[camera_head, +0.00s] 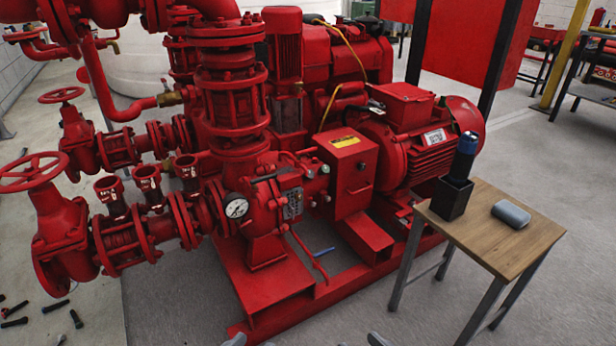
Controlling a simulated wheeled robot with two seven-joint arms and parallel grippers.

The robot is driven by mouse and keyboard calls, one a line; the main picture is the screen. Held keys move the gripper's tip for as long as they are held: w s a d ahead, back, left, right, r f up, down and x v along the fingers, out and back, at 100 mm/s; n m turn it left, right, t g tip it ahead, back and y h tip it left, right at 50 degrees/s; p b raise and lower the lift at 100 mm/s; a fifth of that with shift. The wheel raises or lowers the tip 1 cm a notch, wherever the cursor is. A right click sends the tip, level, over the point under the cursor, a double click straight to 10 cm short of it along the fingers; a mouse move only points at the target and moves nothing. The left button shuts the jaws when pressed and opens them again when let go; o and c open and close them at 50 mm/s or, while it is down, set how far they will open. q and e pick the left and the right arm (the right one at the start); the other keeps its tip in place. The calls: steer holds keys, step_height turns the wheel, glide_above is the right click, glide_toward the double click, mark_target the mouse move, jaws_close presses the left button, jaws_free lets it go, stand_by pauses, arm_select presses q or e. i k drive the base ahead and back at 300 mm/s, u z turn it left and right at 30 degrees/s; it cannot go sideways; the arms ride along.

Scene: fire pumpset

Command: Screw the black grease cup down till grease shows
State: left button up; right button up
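The red pump (262,205) stands in the middle, with a round white pressure gauge (236,208) on its front left. I cannot clearly pick out the black grease cup. Grey tips show at the bottom edge, apparently my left gripper (236,340) and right gripper (377,339). Both are almost wholly cut off and far from the pump fittings, so their opening is hidden.
A small wooden table (478,238) at the right holds a black square holder (451,198) with a dark blue-topped cylinder (466,155), and a grey case (511,214). Red valve handwheels (33,172) stick out at left. Loose bolts (14,310) lie on the floor. A red base frame edges the pump.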

mark_target(311, 175)
steer(key=k, duration=0.55)
steer(key=z, duration=0.45)
steer(key=i, duration=0.65)
steer(key=u, duration=0.55)
steer(key=i, duration=0.65)
steer(key=u, duration=0.65)
